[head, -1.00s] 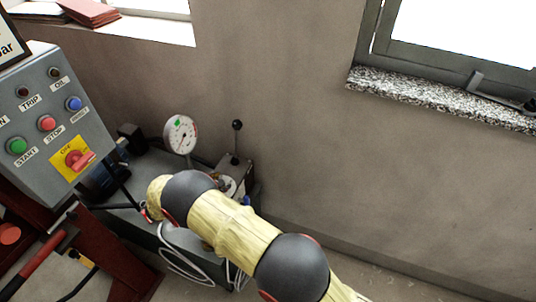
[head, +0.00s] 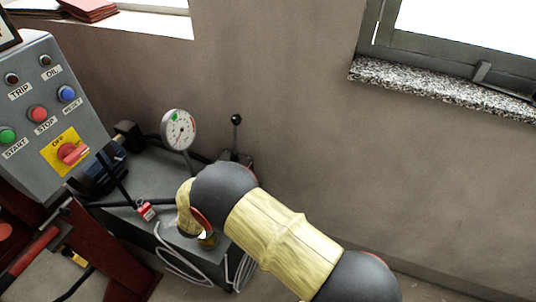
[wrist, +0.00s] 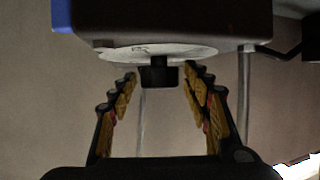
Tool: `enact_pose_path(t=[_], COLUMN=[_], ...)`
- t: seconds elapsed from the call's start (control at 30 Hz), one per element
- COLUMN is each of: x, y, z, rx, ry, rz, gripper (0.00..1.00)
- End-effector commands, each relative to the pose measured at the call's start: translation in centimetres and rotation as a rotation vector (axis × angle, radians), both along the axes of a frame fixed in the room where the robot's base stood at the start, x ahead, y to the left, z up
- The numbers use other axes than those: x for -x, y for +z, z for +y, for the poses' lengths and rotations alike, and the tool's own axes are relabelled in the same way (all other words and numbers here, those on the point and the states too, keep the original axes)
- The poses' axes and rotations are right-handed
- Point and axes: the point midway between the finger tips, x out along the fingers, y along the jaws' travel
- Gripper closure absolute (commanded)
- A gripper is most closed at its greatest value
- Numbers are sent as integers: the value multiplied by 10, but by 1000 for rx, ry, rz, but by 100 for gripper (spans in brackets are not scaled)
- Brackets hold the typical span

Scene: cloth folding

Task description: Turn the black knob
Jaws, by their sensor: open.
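The black knob (wrist: 158,74) shows in the wrist view as a short dark cylinder. It sticks out from a pale round plate (wrist: 120,53) on a dark box (wrist: 175,18). My gripper (wrist: 160,90) is open, with one finger on each side of the knob and a gap on both sides. The fingertips reach about the knob's height in the picture; I cannot tell the exact depth. In the head view my arm covers the knob, and my gripper cannot be made out there.
A pressure gauge (head: 179,130) and a black ball-topped lever (head: 236,120) stand near my arm. A red tag (head: 147,211) and pale cables (head: 178,265) are close by. A control panel (head: 35,75) with a red switch (head: 70,153) is at left.

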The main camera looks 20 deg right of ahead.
Motion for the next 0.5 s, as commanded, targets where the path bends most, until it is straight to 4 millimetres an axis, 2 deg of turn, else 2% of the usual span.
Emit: enact_pose_path(t=[0.5], x=[-1], y=[-1], z=[-2], rx=[0], ry=[278], rz=[-3], gripper=[51])
